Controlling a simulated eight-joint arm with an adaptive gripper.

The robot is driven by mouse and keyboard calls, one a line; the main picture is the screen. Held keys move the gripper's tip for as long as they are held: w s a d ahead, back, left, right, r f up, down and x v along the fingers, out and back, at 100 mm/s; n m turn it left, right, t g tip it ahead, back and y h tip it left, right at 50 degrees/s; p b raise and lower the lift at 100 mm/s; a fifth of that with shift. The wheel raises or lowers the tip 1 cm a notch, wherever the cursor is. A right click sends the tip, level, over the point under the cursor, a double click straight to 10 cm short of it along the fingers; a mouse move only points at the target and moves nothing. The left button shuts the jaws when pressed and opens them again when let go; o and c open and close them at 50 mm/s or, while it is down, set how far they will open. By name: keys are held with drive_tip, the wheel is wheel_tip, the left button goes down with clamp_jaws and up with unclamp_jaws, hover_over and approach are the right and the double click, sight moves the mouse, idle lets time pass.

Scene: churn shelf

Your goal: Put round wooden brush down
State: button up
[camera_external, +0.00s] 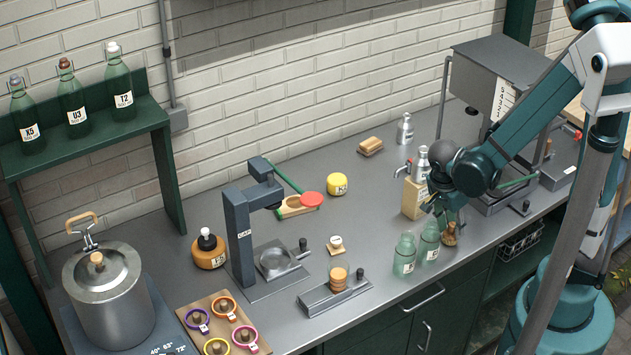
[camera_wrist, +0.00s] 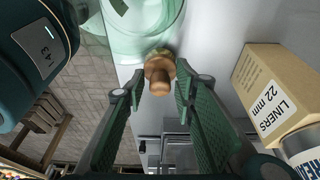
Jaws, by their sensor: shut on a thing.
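The round wooden brush (camera_external: 449,234) is upright at the front right of the grey counter, right of two green glass bottles. In the wrist view the brush (camera_wrist: 160,72) shows its knob-like wooden handle between the green fingers. My gripper (camera_external: 447,212) points down over the brush in the external view. My gripper (camera_wrist: 157,95) is shut on the brush handle, with one finger on each side. I cannot tell whether the brush's base touches the counter.
The green bottles (camera_external: 404,256) stand close left of the brush. A liners box (camera_wrist: 283,95) stands beside my gripper with a metal can (camera_wrist: 303,150) near it. The counter's front edge is close. A metal machine (camera_external: 493,85) stands behind right.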

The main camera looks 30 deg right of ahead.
drive_tip(key=shift+f, duration=0.25)
drive_tip(key=o, duration=0.9)
drive_tip(key=shift+r, duration=0.1)
drive_tip(key=p+v, duration=0.2)
drive_tip(key=v, duration=1)
idle(0.9)
